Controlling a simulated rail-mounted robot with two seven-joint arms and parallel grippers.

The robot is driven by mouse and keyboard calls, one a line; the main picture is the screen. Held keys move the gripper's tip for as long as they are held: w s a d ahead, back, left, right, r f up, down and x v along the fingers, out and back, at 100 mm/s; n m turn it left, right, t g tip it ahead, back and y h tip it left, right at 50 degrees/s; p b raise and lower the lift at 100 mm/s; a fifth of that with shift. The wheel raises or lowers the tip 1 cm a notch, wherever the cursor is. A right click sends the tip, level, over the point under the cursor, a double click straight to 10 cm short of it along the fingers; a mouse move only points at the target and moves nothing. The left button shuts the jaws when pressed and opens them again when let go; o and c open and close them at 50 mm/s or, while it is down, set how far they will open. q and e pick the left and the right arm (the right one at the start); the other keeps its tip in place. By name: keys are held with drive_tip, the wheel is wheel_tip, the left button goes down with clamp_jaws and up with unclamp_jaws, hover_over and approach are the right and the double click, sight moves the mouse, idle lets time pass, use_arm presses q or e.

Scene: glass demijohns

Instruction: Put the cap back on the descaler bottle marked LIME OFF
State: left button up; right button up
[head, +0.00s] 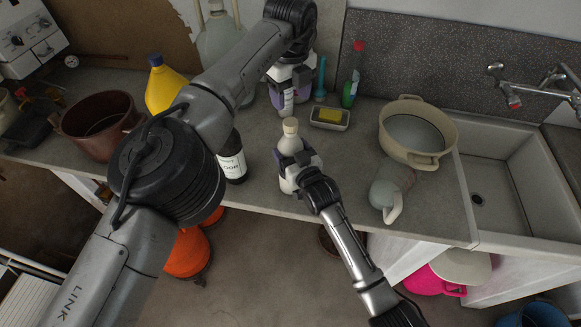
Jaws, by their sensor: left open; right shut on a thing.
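A white bottle (289,146) stands at the middle of the counter, near its front edge, with a tan, cork-like top (290,126) at its mouth. I cannot read a label on it, so I cannot tell from lettering that it is LIME OFF. My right gripper (299,168) is shut around the bottle's body and hides much of its lower part. My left gripper (287,102) is open, just above and behind the tan top. A gap between its fingers is hard to make out. No separate loose cap shows clearly.
A dark bottle with a white label (232,160) stands left of the white bottle. A sponge dish (329,118), a green bottle with a red cap (352,80), a beige pot (432,130) and a glass jug (386,192) stand to the right. The sink (515,190) is far right.

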sight(291, 122)
use_arm(q)
drive_tip(key=n, duration=0.4)
idle(0.4)
drive_tip(key=shift+f, duration=4)
